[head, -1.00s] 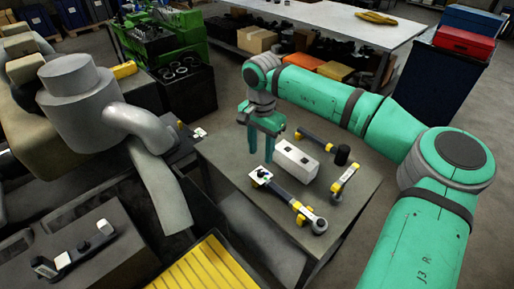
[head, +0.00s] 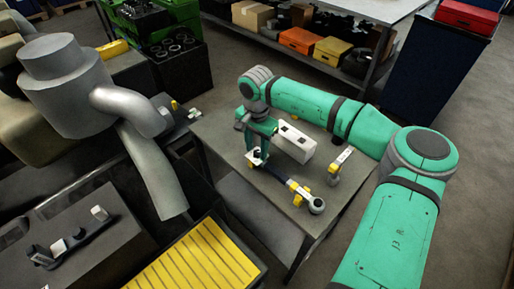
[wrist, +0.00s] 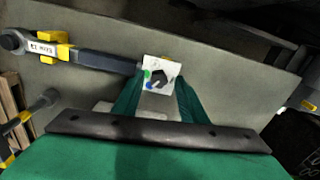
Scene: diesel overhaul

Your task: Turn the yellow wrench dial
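A dark wrench (head: 284,181) with yellow clamps (head: 300,195) and a round grey head lies on the small grey table; it also shows in the wrist view (wrist: 100,62). At its end is a white plate (wrist: 150,68) with a black knob (wrist: 159,76) and green and blue dots. In the head view this dial plate (head: 256,160) is partly hidden by my gripper (head: 262,146). In the wrist view my gripper's green fingers (wrist: 160,90) point down at the plate, apart, one on each side of the knob. Whether they touch anything is unclear.
Another yellow-ended tool (head: 340,165) stands at the table's right. A large grey pipe (head: 150,165) and a yellow ribbed tray (head: 200,262) lie to the left and front.

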